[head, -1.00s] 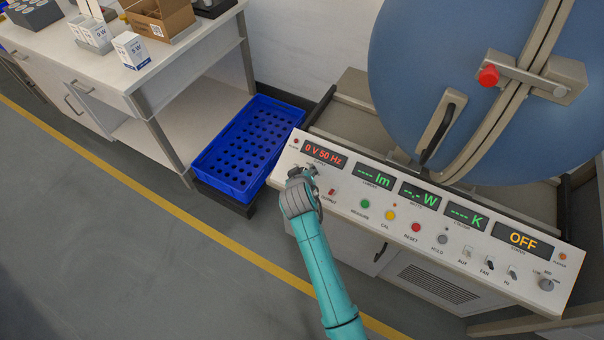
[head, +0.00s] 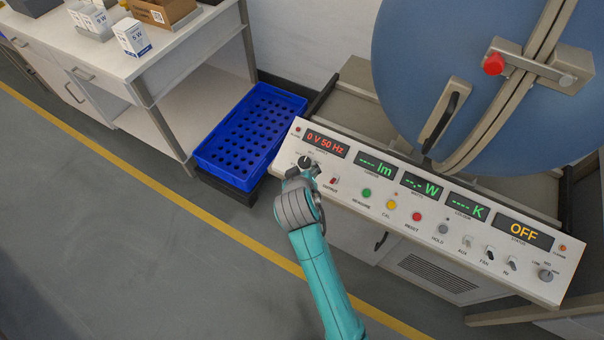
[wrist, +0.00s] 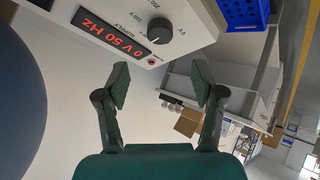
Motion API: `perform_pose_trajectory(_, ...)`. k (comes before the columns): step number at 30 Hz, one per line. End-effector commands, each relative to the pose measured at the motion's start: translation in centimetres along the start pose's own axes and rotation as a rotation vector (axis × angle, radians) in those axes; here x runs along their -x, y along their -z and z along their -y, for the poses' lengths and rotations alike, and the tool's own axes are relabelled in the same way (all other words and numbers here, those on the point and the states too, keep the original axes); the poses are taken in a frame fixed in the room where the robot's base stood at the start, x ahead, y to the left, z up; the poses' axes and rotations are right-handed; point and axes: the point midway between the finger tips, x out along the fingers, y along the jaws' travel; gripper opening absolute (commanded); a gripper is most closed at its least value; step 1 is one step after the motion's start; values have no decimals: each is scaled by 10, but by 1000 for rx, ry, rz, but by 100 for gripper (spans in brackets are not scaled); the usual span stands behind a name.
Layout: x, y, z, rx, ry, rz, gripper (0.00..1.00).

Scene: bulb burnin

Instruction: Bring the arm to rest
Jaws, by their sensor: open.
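My gripper (wrist: 161,85) is open and empty in the wrist view, its two fingers spread apart. In the head view my gripper (head: 301,176) is at the left end of the white control panel (head: 345,179), in front of the supply knob. The wrist view shows that black supply knob (wrist: 159,28) beyond the fingertips, apart from them. The red supply display (head: 326,144) reads 0 V 50 Hz. The status display (head: 510,228) reads OFF, and the green displays show dashes. My fingertips are small and partly hidden in the head view.
A blue perforated crate (head: 215,164) stands left of the panel. A large blue sphere (head: 435,60) with a red-knobbed latch (head: 494,65) rises behind it. A white bench (head: 150,75) with boxes is at the upper left. The grey floor (head: 110,250) at left is clear.

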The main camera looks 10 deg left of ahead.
Motion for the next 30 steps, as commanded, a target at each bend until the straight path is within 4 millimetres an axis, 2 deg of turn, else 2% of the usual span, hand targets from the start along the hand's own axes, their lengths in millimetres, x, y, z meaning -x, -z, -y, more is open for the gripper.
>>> perform_pose_trajectory(6,14,-1,0,0,0,1,68)
perform_pose_trajectory(23,15,-1,0,0,0,0,68)
perform_pose_trajectory(26,15,-7,-1,-2,0,-1,68)
perform_pose_trajectory(29,15,-28,-5,-10,1,-9,68)
perform_pose_trajectory(30,16,-40,-7,-16,2,-14,68)
